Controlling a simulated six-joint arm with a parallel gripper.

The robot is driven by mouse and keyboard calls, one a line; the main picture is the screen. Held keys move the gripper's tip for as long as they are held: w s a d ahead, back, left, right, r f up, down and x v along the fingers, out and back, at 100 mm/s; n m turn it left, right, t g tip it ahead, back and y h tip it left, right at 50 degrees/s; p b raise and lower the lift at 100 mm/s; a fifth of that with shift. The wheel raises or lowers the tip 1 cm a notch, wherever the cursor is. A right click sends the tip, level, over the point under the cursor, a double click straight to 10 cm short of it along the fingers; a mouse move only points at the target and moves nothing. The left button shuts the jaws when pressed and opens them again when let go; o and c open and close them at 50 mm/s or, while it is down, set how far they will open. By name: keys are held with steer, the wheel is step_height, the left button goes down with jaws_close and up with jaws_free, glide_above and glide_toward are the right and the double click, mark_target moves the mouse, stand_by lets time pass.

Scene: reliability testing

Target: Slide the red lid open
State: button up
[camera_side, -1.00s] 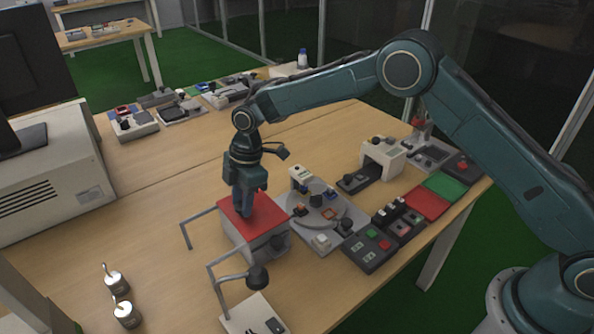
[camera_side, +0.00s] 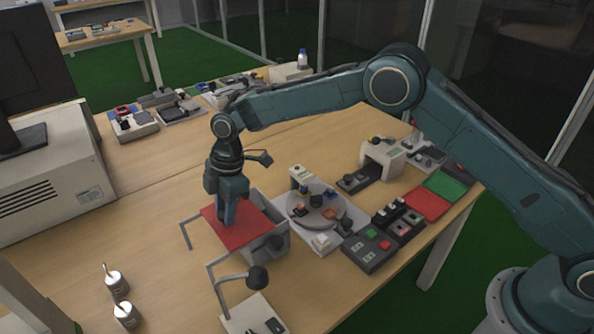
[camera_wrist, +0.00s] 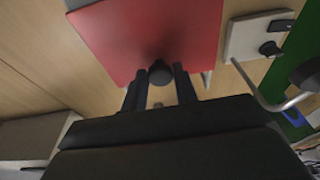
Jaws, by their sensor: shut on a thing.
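The red lid (camera_side: 243,230) lies flat on a grey box (camera_side: 283,248) and is shifted to the left of it, overhanging the box's left side. Part of the box's open top shows on the right, with grey inner walls. My gripper (camera_side: 229,221) points down at the lid's left part. In the wrist view, the red lid (camera_wrist: 150,32) fills the upper middle, and a dark round knob (camera_wrist: 160,73) on it sits between the two fingers of my gripper (camera_wrist: 158,82). The fingers are shut on the knob. In the side view the fingers hide the knob.
A round turntable unit (camera_side: 318,211) is close on the right. Two small canisters (camera_side: 116,284) stand at the front left. Table left of the lid is mostly clear.

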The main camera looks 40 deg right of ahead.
steer(key=shift+a, duration=2.6)
steer(key=o, duration=0.5)
steer(key=shift+r, duration=0.15)
steer(key=shift+r, duration=2.35)
steer(key=shift+d+r, duration=0.1)
